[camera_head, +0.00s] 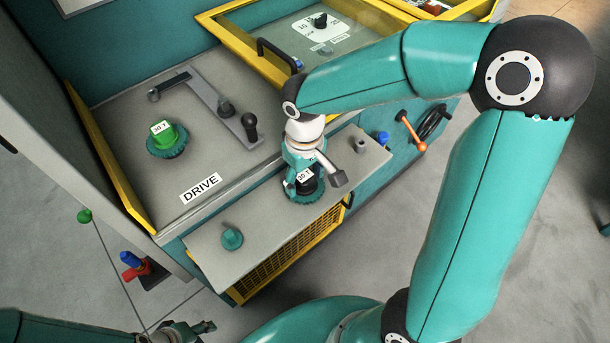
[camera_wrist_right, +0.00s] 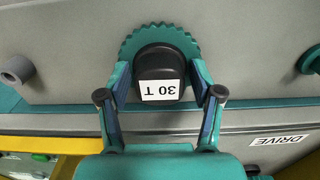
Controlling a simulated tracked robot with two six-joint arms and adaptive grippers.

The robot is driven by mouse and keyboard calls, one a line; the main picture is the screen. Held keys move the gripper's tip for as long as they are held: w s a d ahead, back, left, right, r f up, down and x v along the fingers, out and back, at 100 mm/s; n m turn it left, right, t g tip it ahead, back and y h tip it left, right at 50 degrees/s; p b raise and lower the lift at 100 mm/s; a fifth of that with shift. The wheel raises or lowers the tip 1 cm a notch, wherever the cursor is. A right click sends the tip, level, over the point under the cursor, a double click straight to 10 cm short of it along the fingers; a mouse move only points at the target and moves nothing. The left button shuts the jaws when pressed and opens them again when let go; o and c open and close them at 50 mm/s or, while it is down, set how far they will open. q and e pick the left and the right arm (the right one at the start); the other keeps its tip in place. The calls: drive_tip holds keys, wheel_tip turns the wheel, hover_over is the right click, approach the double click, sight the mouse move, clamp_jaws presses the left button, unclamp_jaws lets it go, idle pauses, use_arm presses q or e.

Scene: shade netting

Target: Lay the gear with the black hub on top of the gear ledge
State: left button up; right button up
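The gear with the black hub (camera_head: 301,195) is teal, with a white "30 T" label. It is over the gear ledge (camera_head: 270,222), a grey shelf; I cannot tell whether it rests on it or is just above. My right gripper (camera_head: 308,178) reaches down onto this gear. In the right wrist view its fingers (camera_wrist_right: 160,80) stand close against both sides of the black hub (camera_wrist_right: 160,60) and seem shut on it. My left gripper (camera_head: 195,329) is low at the bottom left, away from the ledge; its fingers are too small to read.
Another teal gear with a green hub (camera_head: 165,136) sits on the DRIVE panel (camera_head: 200,188). The ledge has a teal peg (camera_head: 232,238) at left and a grey post (camera_head: 360,145) at right. A black knob (camera_head: 250,122) stands behind. An orange-handled lever (camera_head: 411,131) is at right.

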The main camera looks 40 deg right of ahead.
sight(305, 176)
wheel_tip(305, 176, up, 12)
drive_tip(key=shift+p, duration=0.4)
idle(0.4)
drive_tip(key=shift+s, duration=0.1)
idle(0.3)
